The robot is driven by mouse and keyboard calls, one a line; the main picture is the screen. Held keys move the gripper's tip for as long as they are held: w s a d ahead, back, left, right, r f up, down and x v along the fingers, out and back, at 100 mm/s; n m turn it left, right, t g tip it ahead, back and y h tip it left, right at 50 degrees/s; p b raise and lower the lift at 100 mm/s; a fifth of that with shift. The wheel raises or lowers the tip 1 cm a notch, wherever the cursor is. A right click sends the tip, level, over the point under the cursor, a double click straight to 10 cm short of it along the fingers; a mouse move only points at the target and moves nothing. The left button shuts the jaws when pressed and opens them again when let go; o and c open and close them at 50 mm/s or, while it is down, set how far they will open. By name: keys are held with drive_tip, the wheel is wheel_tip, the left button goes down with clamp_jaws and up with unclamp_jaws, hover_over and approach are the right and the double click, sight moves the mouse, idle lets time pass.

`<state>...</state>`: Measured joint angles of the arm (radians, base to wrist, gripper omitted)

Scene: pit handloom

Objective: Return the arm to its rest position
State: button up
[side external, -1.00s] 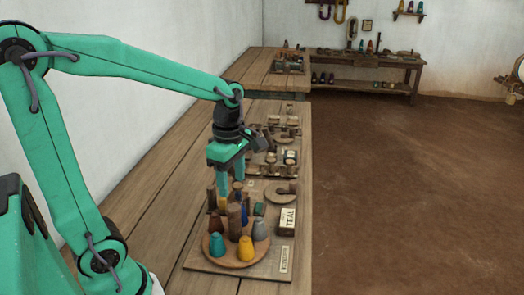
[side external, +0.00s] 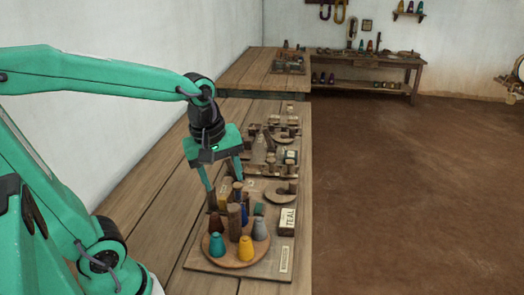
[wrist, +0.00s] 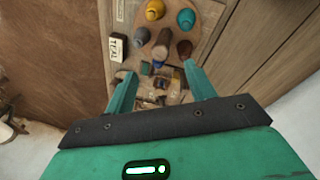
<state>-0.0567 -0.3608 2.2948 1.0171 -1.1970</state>
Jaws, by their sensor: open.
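My gripper (side external: 220,185) is open and empty above the bench, over the back left part of a wooden board. Its two green fingers are spread apart, and they also show in the wrist view (wrist: 162,88). On the board, a round wooden tray (side external: 236,263) carries a teal cone (side external: 217,246), a yellow cone (side external: 246,249), a grey cone (side external: 260,229) and a brown cone (side external: 216,223) around a tall wooden post (side external: 235,222). A box labelled TEAL (side external: 287,222) stands at the tray's right.
The wooden bench (side external: 160,215) is bare to the left of the board. More boards with small wooden parts (side external: 285,157) lie farther along it. A white wall (side external: 110,120) runs along the bench's left side. Brown floor (side external: 410,200) is open to the right.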

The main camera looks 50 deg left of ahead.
drive_tip(key=s+m+t, duration=0.1)
drive_tip(key=m, duration=0.3)
drive_tip(key=s+d+r+m+t, duration=0.1)
drive_tip(key=s+m, duration=0.1)
drive_tip(key=m, duration=0.3)
drive_tip(key=s+r+m+t, duration=0.1)
drive_tip(key=s+m, duration=0.1)
drive_tip(key=m, duration=0.3)
drive_tip(key=shift+d+r, duration=0.1)
drive_tip(key=shift+d, duration=0.15)
